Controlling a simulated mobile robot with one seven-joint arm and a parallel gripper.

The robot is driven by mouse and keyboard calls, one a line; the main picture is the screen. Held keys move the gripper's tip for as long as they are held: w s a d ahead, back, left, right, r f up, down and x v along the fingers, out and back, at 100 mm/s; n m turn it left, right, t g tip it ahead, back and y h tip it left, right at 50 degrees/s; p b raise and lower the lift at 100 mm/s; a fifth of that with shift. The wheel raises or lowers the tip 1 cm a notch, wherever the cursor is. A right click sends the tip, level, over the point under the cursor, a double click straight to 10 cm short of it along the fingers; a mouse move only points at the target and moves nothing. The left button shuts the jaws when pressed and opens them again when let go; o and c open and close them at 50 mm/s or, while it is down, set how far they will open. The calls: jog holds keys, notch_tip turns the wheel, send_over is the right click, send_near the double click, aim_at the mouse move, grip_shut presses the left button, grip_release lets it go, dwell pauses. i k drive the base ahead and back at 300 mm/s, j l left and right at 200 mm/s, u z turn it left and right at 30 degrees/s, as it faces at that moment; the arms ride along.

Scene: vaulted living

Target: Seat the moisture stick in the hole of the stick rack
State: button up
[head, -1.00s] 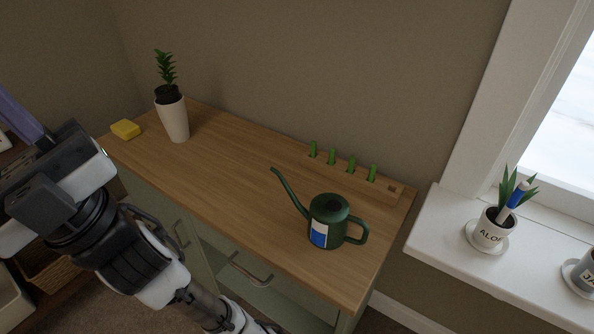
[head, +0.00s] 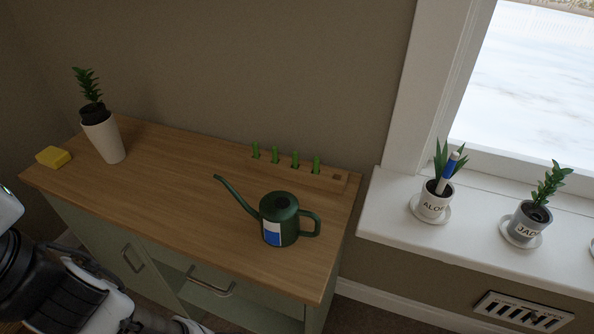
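The moisture stick (head: 449,170), white with a blue top, stands slightly tilted in the pot marked ALOE (head: 432,206) on the windowsill at the right. The stick rack (head: 335,182) is a low wooden block at the back right of the cabinet top. Several green sticks stand in it, and an empty hole shows near its right end. My arm shows at the lower left, but my gripper is out of the picture.
A dark green watering can (head: 280,222) stands on the cabinet top (head: 180,180) in front of the rack. A white potted plant (head: 104,140) and yellow sponge (head: 53,157) are at the left. A JADE pot (head: 527,224) stands on the sill (head: 385,205).

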aim_at(329, 179)
jog(key=l+z, duration=0.35)
jog(key=l, duration=0.25)
jog(key=l+z, duration=0.3)
jog(key=l, duration=0.3)
jog(key=i, duration=0.45)
